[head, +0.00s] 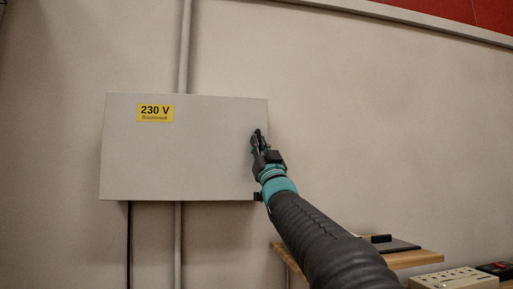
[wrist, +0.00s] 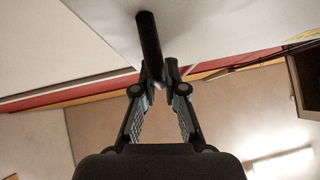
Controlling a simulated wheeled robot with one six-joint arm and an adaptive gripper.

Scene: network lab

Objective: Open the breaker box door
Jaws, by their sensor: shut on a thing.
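The grey breaker box (head: 190,150) hangs on the wall in the head view, with a yellow 230 V label (head: 155,113) at its upper left. My gripper (head: 257,141) is at the right edge of the box's front. In the wrist view my gripper (wrist: 159,84) has its fingers brought together around a dark bar handle (wrist: 148,36), which stands against the pale door face (wrist: 60,40). The fingers hide part of the handle. In the head view the front looks flat, and I cannot tell whether the door is slightly ajar.
A grey conduit (head: 185,45) runs up the wall behind the box. At lower right are a wooden shelf (head: 425,257), a power strip (head: 455,279) and a dark device (head: 495,268). The wall right of the box is clear.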

